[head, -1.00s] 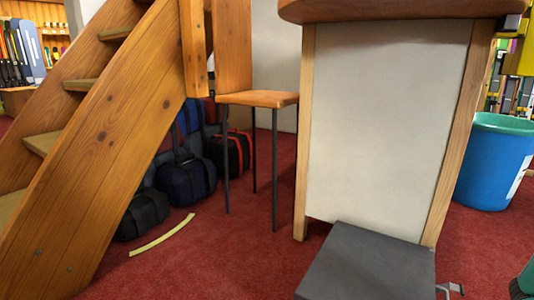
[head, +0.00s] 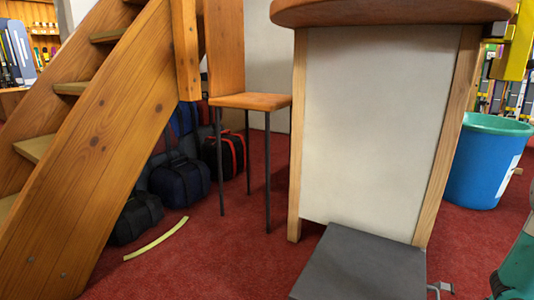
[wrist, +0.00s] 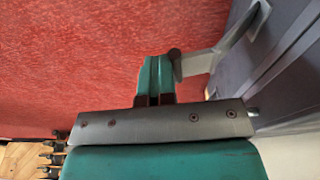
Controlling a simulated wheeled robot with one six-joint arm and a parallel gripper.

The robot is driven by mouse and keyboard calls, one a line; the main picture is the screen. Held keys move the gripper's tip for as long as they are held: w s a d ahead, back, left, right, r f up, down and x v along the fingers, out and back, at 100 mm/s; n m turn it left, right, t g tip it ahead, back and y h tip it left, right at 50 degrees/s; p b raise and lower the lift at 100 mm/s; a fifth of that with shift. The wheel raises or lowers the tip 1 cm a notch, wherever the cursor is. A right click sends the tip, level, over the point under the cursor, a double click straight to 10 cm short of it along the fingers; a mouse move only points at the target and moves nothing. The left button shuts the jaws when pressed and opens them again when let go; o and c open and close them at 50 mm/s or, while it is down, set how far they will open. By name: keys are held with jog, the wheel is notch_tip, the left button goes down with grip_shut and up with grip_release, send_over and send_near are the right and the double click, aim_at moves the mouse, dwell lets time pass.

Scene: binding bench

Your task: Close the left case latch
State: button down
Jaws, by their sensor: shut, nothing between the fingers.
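The grey case (head: 360,265) stands on the red floor at the bottom of the head view. A small metal latch (head: 441,287) sticks out from its right side. In the wrist view the latch (wrist: 238,40) juts from the grey case side (wrist: 292,60) as a bent lever, standing away from it. My gripper (wrist: 157,75) has its teal fingers together and empty. The latch's dark tip lies right beside the fingers; I cannot tell whether they touch. A second latch is not visible. In the head view, a teal part of my arm shows at the lower right edge.
A white panel with wooden posts (head: 372,135) rises directly behind the case. A blue bin (head: 485,165) stands to the right. A chair (head: 250,101), several bags and wooden stairs (head: 90,140) are left. Red carpet (head: 245,255) is free left of the case.

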notch_tip(320, 180, up, 8)
jog(key=s+d+p, duration=0.1)
jog(key=d+p, duration=0.2)
jog(key=p, duration=0.5)
jog(key=shift+s, duration=0.4)
dwell(0.3)
jog(key=shift+r, duration=0.1)
